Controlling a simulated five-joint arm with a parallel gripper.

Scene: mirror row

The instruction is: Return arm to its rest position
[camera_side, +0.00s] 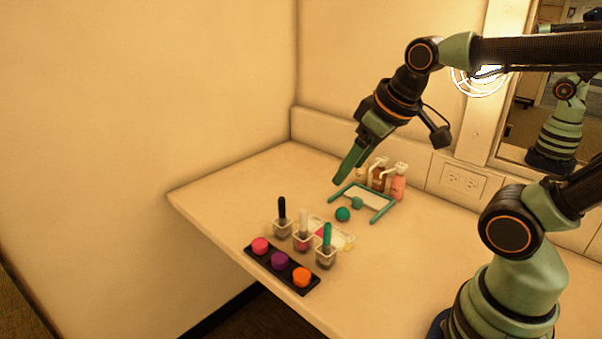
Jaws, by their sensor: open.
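My gripper (349,166) hangs above the counter, pointing down and to the left. It is open and holds nothing that I can see. Its green fingers are apart from the counter and close to a small green-framed stand (381,214) in the picture. My arm is raised and bent, reaching in from the right.
A black tray (313,288) holds pink, purple and orange round pieces near the front edge. Several clear cups (282,229) with upright brushes stand behind it. Bottles (398,184) stand near the back wall. A mirror (525,115) is at right. The left counter (240,185) is clear.

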